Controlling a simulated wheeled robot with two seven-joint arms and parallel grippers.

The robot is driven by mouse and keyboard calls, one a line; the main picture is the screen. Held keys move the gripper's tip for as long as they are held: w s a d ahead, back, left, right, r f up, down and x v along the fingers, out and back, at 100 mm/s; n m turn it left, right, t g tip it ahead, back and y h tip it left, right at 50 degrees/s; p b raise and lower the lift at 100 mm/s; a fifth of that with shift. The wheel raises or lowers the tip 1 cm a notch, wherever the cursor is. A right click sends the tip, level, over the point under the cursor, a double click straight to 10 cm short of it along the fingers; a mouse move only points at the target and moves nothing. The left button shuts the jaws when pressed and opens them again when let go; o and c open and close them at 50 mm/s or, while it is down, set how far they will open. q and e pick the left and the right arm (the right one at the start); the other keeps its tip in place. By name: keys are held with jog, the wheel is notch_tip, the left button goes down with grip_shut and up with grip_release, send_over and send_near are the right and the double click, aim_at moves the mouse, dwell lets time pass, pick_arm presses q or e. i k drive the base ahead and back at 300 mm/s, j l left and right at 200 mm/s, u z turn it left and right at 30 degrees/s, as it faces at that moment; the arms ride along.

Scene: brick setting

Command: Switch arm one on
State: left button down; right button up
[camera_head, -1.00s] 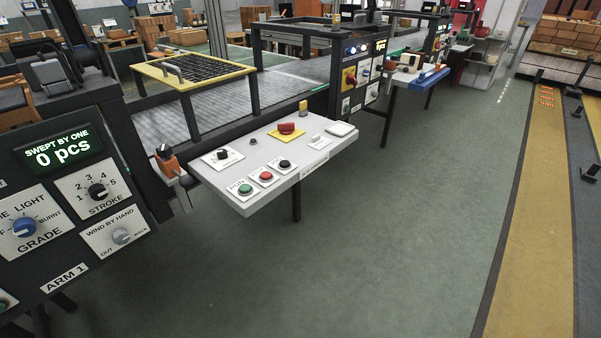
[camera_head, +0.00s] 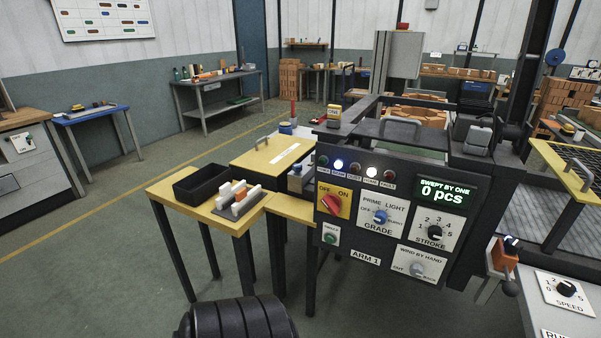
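The black arm one panel (camera_head: 385,225) stands right of centre, with a white "ARM 1" label (camera_head: 366,257) low on it. At its upper left is a yellow plate marked OFF and ON, carrying a red rotary switch (camera_head: 331,205). The red handle looks slanted; which mark it points to is hard to tell. Above it is a lamp row (camera_head: 356,167); a blue-white lamp and a white lamp are lit, the others look dark. The green display (camera_head: 442,191) reads 0 pcs. A green button (camera_head: 330,238) sits below the switch. No gripper fingers show.
A yellow-topped table (camera_head: 205,213) with a black tray (camera_head: 201,183) and small blocks stands left of the panel. A grey console (camera_head: 570,315) with a SPEED knob is at the right edge. Open floor (camera_head: 110,240) lies at the left. A bench (camera_head: 215,85) stands behind.

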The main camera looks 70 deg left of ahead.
aim_at(332, 202)
jog(key=u, duration=1.9)
